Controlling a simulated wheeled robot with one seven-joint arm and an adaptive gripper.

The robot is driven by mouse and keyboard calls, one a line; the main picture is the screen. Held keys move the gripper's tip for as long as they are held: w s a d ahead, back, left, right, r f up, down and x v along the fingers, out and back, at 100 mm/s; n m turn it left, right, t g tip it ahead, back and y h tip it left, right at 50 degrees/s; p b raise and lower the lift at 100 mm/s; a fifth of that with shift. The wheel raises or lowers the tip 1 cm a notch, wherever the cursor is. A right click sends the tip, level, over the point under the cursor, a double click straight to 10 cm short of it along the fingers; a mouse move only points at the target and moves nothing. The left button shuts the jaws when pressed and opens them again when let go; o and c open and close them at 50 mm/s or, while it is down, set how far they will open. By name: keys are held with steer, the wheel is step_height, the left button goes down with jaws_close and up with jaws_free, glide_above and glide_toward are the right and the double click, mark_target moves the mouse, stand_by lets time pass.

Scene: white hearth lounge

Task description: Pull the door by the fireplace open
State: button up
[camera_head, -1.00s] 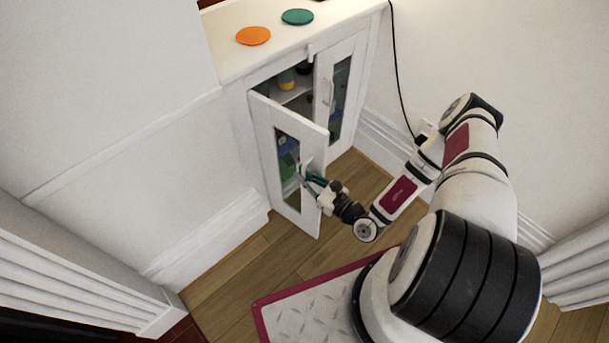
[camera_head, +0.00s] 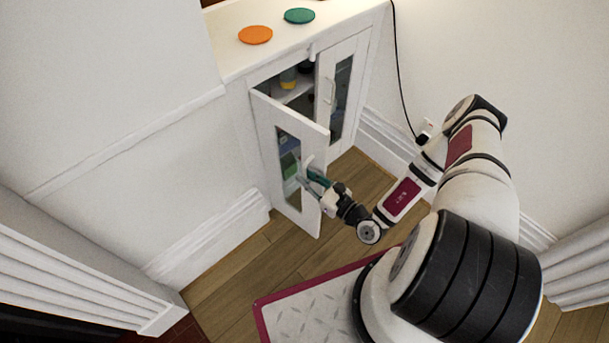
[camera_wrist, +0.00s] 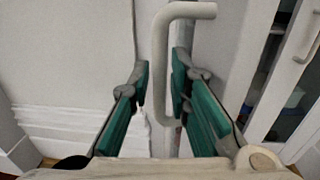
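The left door (camera_head: 262,122) of the white cabinet, the one nearer the fireplace side, stands ajar and swung out. Its glass panel shows several items behind it. Its handle (camera_wrist: 180,10) is a pale bent bar, seen close in the wrist view. My gripper (camera_head: 310,180) is at this handle, low on the door's front. In the wrist view my gripper (camera_wrist: 160,88) has its two green-padded fingers apart, one on each side of the handle's bar. Narrow gaps seem to show beside the bar; firm contact is not visible.
An orange disc (camera_head: 255,35) and a green disc (camera_head: 299,16) lie on the cabinet top. A black cord (camera_head: 398,70) runs down the right wall. Wooden floor (camera_head: 240,262) in front is clear.

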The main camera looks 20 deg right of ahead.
steer(key=v, duration=1.1)
